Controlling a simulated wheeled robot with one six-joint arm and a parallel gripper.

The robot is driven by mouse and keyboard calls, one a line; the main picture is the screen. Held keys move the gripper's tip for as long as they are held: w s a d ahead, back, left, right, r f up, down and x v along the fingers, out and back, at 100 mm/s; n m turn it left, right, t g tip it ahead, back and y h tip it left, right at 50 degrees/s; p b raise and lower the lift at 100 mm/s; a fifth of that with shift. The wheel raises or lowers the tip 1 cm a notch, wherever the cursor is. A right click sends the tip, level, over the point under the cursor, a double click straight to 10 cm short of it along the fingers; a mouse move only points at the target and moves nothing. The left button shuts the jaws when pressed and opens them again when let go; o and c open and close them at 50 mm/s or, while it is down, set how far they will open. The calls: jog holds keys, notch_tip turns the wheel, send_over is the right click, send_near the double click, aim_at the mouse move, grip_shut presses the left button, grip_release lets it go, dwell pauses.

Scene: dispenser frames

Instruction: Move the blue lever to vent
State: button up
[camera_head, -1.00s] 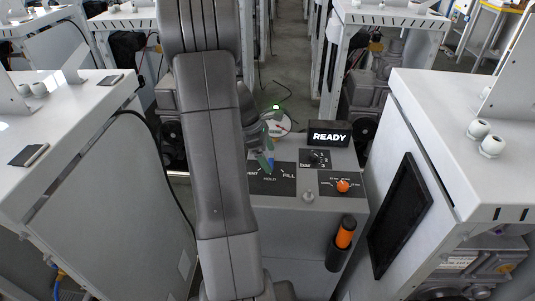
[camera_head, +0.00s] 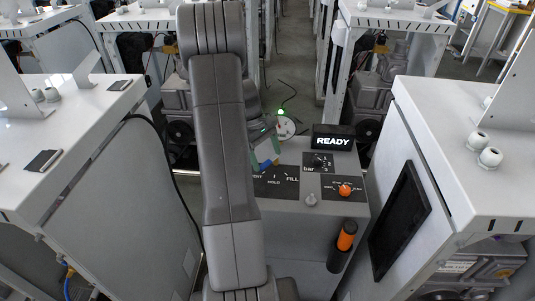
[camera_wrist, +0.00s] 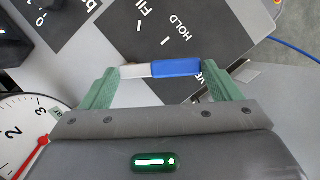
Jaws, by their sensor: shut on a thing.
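The blue lever (camera_wrist: 178,68) shows in the wrist view with a blue part and a pale metal part, lying across between the two green fingers of my gripper (camera_wrist: 161,71). My gripper is shut on it, one finger at each end. The lever's blue end is close to the VENT label, which a finger partly covers. In the head view the lever (camera_head: 266,164) shows as a small blue piece above the black VENT/HOLD/FILL plate (camera_head: 283,188). My arm hides part of the plate and most of my gripper there.
A READY display (camera_head: 333,142), a bar knob (camera_head: 319,160) and an orange knob (camera_head: 344,190) are to the right on the console. A round gauge (camera_wrist: 22,135) is close to my gripper. An orange-handled holder (camera_head: 346,236) hangs on the console front. White cabinets flank both sides.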

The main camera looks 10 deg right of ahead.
jog(key=shift+w+m, duration=0.2)
jog(key=shift+m, duration=0.3)
jog(key=o, duration=1.3)
jog(key=shift+c, duration=0.2)
jog(key=shift+a+r, duration=0.1)
jog(key=v, duration=1.3)
jog(key=shift+w+r+b, duration=0.2)
jog(key=shift+r+b, duration=0.15)
jog(key=shift+b, duration=0.05)
jog(key=shift+f, duration=0.1)
jog(key=p+x, duration=0.1)
jog(key=x, duration=1.3)
jog(key=shift+s, duration=0.1)
